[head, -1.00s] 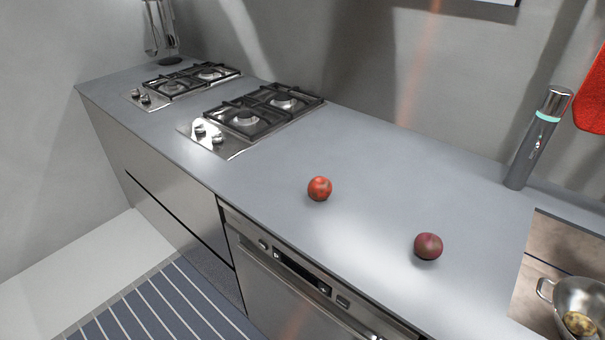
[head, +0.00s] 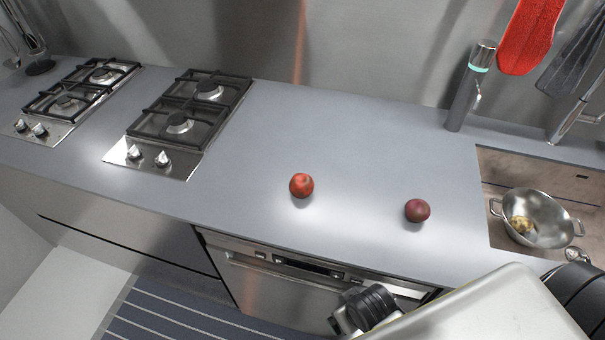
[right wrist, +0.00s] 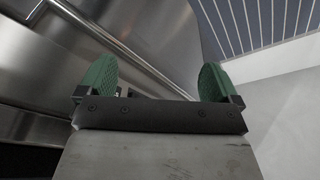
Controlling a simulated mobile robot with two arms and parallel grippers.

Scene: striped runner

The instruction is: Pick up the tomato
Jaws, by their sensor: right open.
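A round red fruit, which looks like the tomato (head: 301,185), rests on the grey counter (head: 350,140) in the head view. A darker, purplish-red round fruit (head: 417,210) lies to its right, apart from it. My right arm comes in from the lower right of the head view, in front of the counter and below both fruits. In the right wrist view my right gripper (right wrist: 157,82) is open, its two green fingers wide apart with nothing between them. My left gripper is not in view.
Two gas hobs (head: 187,115) are set in the counter at left. A grey cylindrical fixture (head: 468,88) stands at the back right. A sink holds a metal colander (head: 531,216) at right. A dishwasher front (head: 270,282) is below the counter edge. The counter around the fruits is clear.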

